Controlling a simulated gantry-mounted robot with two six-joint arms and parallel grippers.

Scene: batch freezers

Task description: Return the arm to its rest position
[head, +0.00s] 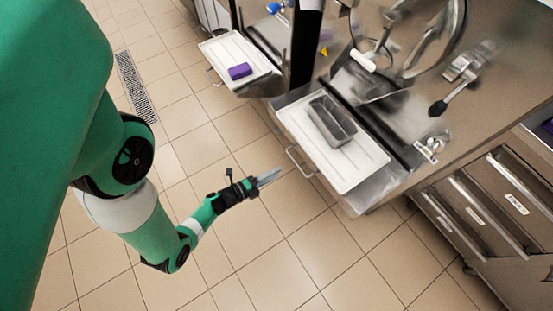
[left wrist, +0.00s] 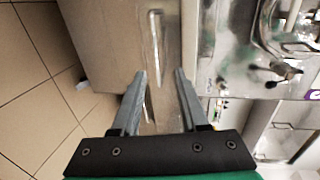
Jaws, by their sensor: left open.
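My left arm (head: 150,232) is green and reaches in from the left in the head view. Its gripper (head: 268,177) is over the tiled floor, to the left of the freezer's front tray and apart from it. In the left wrist view the two grey fingers (left wrist: 160,80) are spread with nothing between them. Behind them is a steel front with a vertical-looking bar handle (left wrist: 156,45). My right gripper is in neither view.
A white tray (head: 360,178) holding a metal pan (head: 332,121) juts from the freezer, with a handle (head: 299,161) at its front. Another white tray (head: 222,46) holds a purple block (head: 240,71). Steel drawers (head: 470,209) stand at right. Tiled floor (head: 290,260) is free.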

